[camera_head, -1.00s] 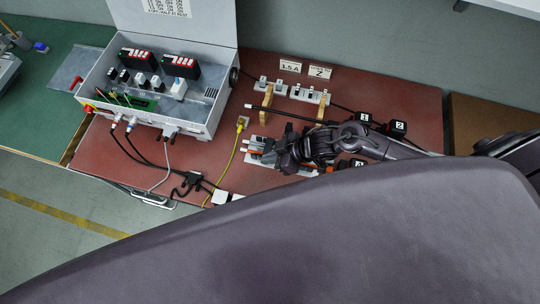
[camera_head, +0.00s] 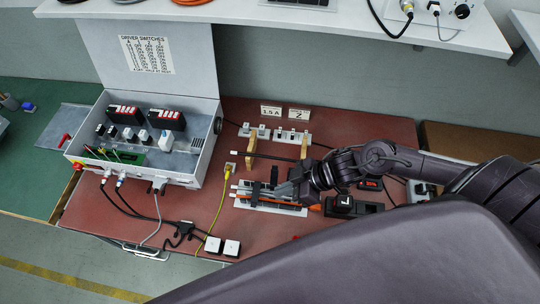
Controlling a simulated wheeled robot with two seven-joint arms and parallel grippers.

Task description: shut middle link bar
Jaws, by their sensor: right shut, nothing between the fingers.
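My right gripper (camera_head: 268,188) is shut and empty, low over a pale block (camera_head: 270,206) with dark and orange parts near the table's middle. The gripper hides part of this block; I cannot tell whether they touch. A black rod (camera_head: 268,156) with a white end lies across two wooden stands (camera_head: 251,150) behind it. A pale terminal strip (camera_head: 257,131) with small grey pieces is farther back, below two label cards. I cannot make out for sure which part is the middle link bar, nor its position. My left gripper is not in view.
An open grey switch box (camera_head: 205,160) stands at the left, its cables hanging to the front. A yellow cable (camera_head: 219,195) runs beside the block. Black boxes (camera_head: 342,204) sit right of my gripper. A white shelf (camera_head: 300,14) spans the back.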

